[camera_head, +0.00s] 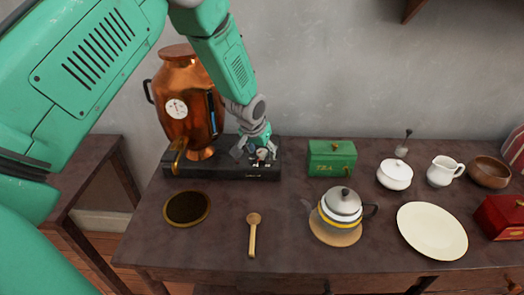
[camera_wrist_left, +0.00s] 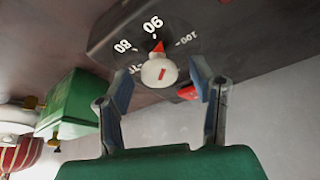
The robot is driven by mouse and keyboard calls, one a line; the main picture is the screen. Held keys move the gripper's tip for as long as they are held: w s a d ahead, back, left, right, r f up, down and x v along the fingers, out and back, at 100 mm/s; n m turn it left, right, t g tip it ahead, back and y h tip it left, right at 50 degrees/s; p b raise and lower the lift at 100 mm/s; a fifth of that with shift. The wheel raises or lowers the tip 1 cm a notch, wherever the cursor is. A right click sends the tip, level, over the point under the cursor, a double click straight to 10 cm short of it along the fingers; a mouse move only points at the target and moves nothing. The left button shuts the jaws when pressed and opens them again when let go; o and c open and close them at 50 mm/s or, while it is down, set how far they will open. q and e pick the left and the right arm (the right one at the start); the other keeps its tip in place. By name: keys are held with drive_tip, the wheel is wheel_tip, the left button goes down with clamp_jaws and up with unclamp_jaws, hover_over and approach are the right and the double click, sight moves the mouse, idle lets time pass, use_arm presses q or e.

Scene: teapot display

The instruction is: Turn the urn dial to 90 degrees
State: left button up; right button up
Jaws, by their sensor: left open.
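The copper urn (camera_head: 188,112) stands on a black base (camera_head: 215,172) at the back left of the table. In the left wrist view the dial's pale round knob (camera_wrist_left: 159,71) carries a red mark, and a red pointer tip (camera_wrist_left: 158,46) shows just above it. The tip lies close to the 90 marking, slightly toward 100; 80 is on the other side. My left gripper (camera_head: 259,155) is at the base's right end. Its open fingers (camera_wrist_left: 162,82) stand on either side of the knob, with gaps visible. My right gripper is not in view.
A green tea tin (camera_head: 331,160) stands close to the right of the base. A teapot (camera_head: 341,207), a wooden spoon (camera_head: 252,238) and a dark round coaster (camera_head: 187,208) lie nearer the front. A white plate (camera_head: 432,231) is at the right.

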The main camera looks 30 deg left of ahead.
use_arm(q)
drive_tip(key=c, duration=1.1)
drive_tip(key=shift+r+n+p, duration=0.15)
drive_tip(key=shift+n+p, duration=0.45)
drive_tip(key=shift+c, duration=0.2)
drive_tip(key=shift+n+y+p, duration=0.3)
drive_tip(key=shift+n+y, duration=0.1)
drive_tip(key=shift+d+n, duration=0.1)
drive_tip(key=shift+n, duration=0.5)
drive_tip(key=o, duration=1.1)
drive_tip(key=shift+o, duration=0.2)
